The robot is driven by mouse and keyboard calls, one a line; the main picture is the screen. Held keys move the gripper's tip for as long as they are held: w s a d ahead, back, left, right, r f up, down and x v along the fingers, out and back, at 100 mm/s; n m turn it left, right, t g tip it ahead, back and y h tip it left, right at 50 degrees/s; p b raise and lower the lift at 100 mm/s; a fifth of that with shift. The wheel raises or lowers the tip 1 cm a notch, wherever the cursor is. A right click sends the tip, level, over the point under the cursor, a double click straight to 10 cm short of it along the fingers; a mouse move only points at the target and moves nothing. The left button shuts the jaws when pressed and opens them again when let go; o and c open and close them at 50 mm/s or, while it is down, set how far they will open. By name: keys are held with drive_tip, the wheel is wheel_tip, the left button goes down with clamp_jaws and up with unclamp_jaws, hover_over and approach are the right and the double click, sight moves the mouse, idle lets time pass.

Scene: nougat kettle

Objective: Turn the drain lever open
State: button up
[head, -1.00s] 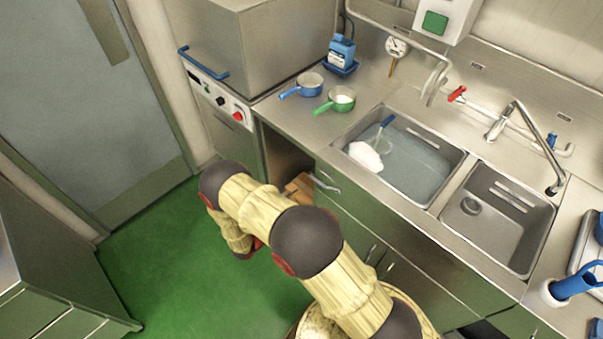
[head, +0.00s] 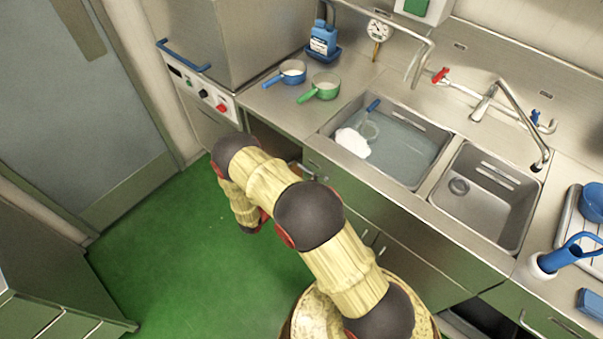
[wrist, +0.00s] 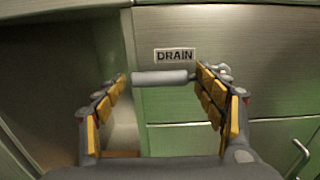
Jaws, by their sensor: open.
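The drain lever (wrist: 160,78) shows in the wrist view as a grey horizontal bar on a steel cabinet front, just below the DRAIN label (wrist: 175,55). My gripper (wrist: 160,88) is open, with one yellow-padded finger on each side. The bar lies across the gap between the fingertips, its ends close to them. I cannot tell whether they touch it. That basin holds water, white foam (head: 352,143) and a blue-handled tool (head: 373,105).
An open cabinet bay (wrist: 50,75) lies left of the lever. A cabinet handle (wrist: 301,156) sticks out at lower right. The right basin (head: 495,215) looks empty. Blue and green pans (head: 320,86) stand on the counter. Green floor (head: 170,260) is clear to the left.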

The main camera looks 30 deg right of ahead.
drive_tip(key=shift+c, duration=0.2)
drive_tip(key=c, duration=1.6)
